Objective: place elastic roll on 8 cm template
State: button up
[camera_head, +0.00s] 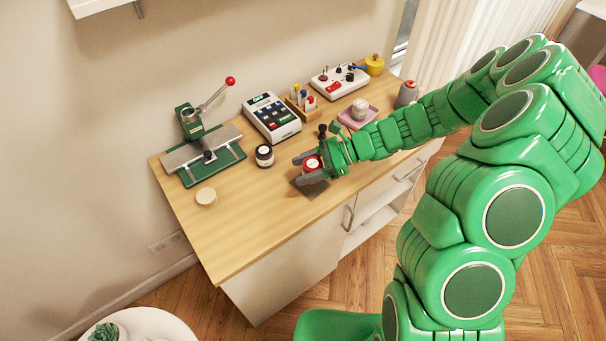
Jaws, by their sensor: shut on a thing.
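My gripper (308,168) is at the front middle of the wooden table. Its dark fingers are shut on a small round thing with a red and white top (312,163), which I take for the elastic roll. A flat dark square plate (300,189), perhaps the 8 cm template, lies under the gripper and the roll. The gripper hides part of it. I cannot tell whether the roll touches the plate.
On the table (240,232) stand a dark jar (264,155), a pale round disc (206,197), a green lever press (203,150), a keypad machine (272,119) and a pink tray (357,118). The table's front left is clear.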

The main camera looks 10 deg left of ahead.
jog(key=shift+w+a+f, duration=0.2)
jog(key=shift+w+f, duration=0.2)
jog(key=shift+f, duration=0.2)
jog(key=shift+w+a+f, duration=0.15)
jog(key=shift+w+f, duration=0.25)
jog(key=shift+f, duration=1.55)
jog(key=shift+f, duration=0.1)
jog(key=o, duration=1)
jog(key=shift+o, duration=0.2)
jog(key=shift+w+d+r, duration=0.1)
jog(key=shift+d+r, duration=0.15)
jog(key=v, duration=1.1)
jog(key=shift+d+r, duration=0.1)
jog(key=shift+d, duration=0.15)
